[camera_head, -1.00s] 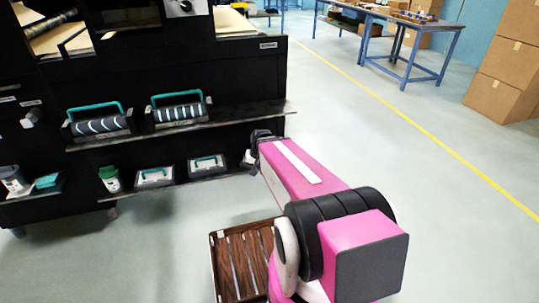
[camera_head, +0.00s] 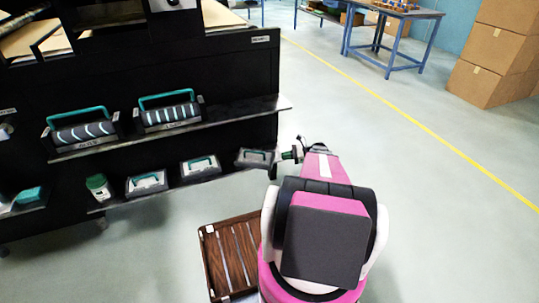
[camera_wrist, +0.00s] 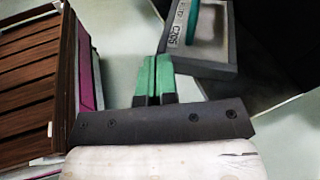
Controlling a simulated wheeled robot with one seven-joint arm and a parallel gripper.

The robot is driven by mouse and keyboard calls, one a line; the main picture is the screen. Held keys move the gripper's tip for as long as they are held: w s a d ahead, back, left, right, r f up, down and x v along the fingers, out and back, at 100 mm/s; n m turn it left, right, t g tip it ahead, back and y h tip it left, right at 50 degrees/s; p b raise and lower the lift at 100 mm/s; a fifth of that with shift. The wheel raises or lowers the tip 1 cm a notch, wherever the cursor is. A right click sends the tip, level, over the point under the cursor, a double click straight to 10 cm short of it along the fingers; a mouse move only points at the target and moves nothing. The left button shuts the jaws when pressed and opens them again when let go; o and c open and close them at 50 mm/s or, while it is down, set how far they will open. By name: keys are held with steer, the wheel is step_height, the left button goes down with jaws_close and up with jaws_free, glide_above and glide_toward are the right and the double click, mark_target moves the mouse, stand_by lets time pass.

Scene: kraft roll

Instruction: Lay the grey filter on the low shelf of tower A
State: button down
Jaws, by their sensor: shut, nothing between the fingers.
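The grey filter (camera_head: 256,158), a dark grey block with a teal handle, lies at the right end of the low shelf (camera_head: 222,176) on the black tower (camera_head: 232,75). The tower's label is too small to read. In the wrist view the filter (camera_wrist: 224,71) is at the upper right, with a dark surface beside it and pale floor at its left. It seems to overhang the shelf edge. My gripper (camera_head: 289,154) is just right of it, shut and empty. Its green fingers (camera_wrist: 153,62) are together near the filter's corner; I cannot tell whether they touch it.
Two lighter handled blocks (camera_head: 200,166) and a green-capped jar (camera_head: 98,186) stand left on the low shelf. Two striped rollers (camera_head: 170,112) sit on the shelf above. Floor to the right is clear.

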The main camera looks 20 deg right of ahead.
steer(key=d+f+m+t+y, duration=0.1)
steer(key=d+f+m+t, duration=0.15)
steer(key=d, duration=0.35)
glide_toward(267, 160)
steer(key=w+a+r, duration=0.1)
steer(key=a, duration=0.1)
steer(key=w+a+r, duration=0.1)
steer(key=a, duration=0.2)
steer(key=w+a+r, duration=0.1)
steer(key=a+r, duration=0.1)
steer(key=shift+w+a, duration=0.25)
steer(key=shift+a, duration=0.05)
steer(key=shift+a, duration=0.1)
steer(key=shift+x, duration=0.9)
steer(key=shift+r, duration=0.1)
steer(key=shift+d, duration=0.25)
steer(key=v, duration=1.3)
steer(key=shift+s+d, duration=0.2)
steer(key=shift+s, duration=0.05)
